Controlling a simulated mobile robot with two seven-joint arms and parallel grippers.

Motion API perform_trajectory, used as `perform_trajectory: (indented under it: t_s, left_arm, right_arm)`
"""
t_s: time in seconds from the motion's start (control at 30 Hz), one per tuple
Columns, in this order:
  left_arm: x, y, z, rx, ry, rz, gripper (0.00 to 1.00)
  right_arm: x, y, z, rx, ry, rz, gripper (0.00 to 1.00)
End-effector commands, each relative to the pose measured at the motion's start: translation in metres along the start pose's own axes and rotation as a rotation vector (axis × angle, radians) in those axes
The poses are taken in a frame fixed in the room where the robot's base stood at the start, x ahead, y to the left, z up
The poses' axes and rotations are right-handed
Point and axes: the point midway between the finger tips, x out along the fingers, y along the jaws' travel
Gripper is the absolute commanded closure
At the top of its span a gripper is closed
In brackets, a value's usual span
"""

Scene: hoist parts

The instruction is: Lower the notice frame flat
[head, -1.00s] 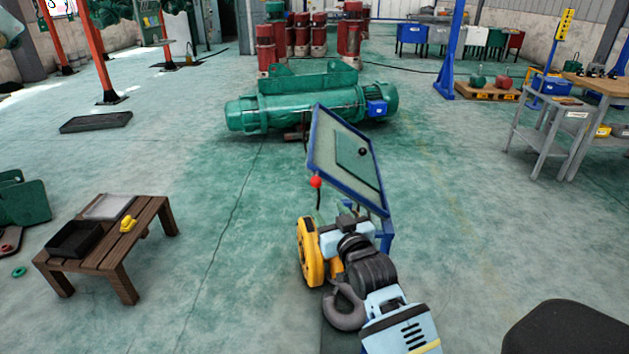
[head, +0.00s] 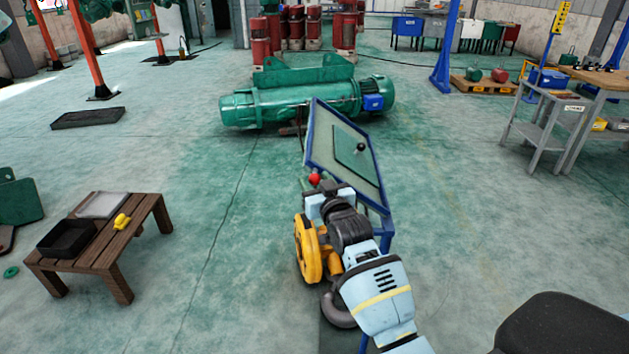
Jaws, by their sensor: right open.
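My right gripper (head: 325,188) is open by the frame's lower left edge, close to the red ball. Whether it touches the ball or edge I cannot tell. My right wrist hides the frame's lower edge and part of the stand. My left gripper is not in view.
A yellow wheel-like part (head: 308,249) and a dark hook (head: 336,309) lie below my right wrist. A green hoist (head: 300,102) lies behind the frame. A low wooden table (head: 140,232) stands at left, with open floor between.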

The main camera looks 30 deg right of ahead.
Motion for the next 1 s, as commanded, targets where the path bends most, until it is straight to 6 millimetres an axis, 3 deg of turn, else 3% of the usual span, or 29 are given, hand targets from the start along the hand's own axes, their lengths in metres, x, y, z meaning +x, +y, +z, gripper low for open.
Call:
perform_trajectory:
  t_s: [0.43,0.8,1.0]
  left_arm:
    - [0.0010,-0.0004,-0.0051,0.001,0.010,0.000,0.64]
    - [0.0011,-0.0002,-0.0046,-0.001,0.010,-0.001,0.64]
    - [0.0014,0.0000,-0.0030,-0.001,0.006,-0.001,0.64]
  right_arm:
    - [0.0087,0.0001,-0.0005,0.000,0.001,0.000,0.52]
    - [0.0085,-0.0005,-0.0003,0.000,0.001,-0.001,1.00]
    - [0.0085,-0.0013,0.0004,-0.001,-0.001,-0.002,1.00]
